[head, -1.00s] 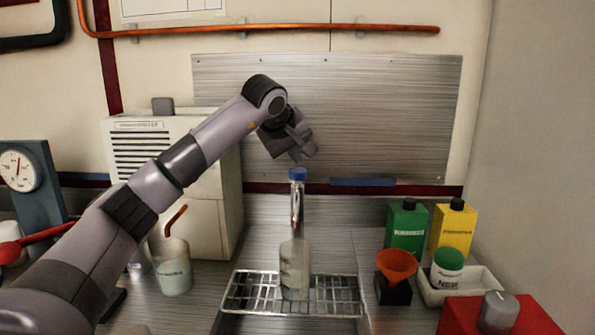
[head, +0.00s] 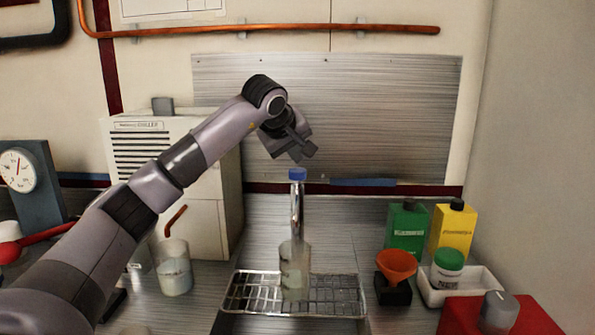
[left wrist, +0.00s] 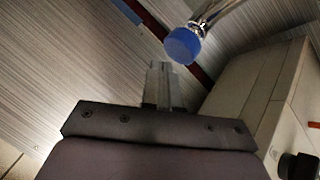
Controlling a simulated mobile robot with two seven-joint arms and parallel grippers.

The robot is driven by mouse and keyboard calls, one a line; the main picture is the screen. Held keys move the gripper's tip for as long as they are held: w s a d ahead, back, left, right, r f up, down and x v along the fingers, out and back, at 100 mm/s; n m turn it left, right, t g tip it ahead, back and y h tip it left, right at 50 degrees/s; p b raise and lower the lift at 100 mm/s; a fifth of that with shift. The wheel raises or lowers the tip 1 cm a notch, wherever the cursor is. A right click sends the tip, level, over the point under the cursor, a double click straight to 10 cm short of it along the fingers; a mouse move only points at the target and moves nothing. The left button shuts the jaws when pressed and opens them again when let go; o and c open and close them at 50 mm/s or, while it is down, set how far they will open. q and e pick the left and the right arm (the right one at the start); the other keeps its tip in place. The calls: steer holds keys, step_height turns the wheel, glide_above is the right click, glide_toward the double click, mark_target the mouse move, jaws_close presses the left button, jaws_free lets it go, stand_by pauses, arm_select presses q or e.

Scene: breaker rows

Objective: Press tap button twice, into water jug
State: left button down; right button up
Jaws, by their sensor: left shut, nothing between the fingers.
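The tap (head: 297,205) is a thin chrome column topped by a blue button (head: 297,174). The clear jug (head: 294,266) stands upright on the wire rack, under the tap; its contents are hard to make out. My left gripper (head: 303,156) is shut and empty, just above the blue button, with a small gap showing. In the left wrist view, the shut fingers (left wrist: 163,82) are close to the blue button (left wrist: 182,46) and appear apart from it. My right gripper is not in view.
A wire rack (head: 340,296) lies over the sink. A beaker with a copper straw (head: 174,270) stands left. Green (head: 407,230) and yellow bottles (head: 453,228), an orange funnel (head: 396,264) and a white tray (head: 455,290) stand right. A white chiller (head: 170,190) stands behind my arm.

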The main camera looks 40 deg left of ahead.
mark_target(295, 171)
arm_select(q)
steer(key=shift+f, duration=0.1)
stand_by(0.3)
steer(key=shift+f, duration=0.35)
steer(key=shift+f+b, duration=0.35)
steer(key=shift+f, duration=0.65)
stand_by(1.0)
steer(key=shift+r, duration=0.1)
steer(key=shift+r+p, duration=1.3)
steer(key=shift+p, duration=0.2)
step_height(295, 171, up, 5)
steer(key=p, duration=0.5)
steer(key=shift+r, duration=0.1)
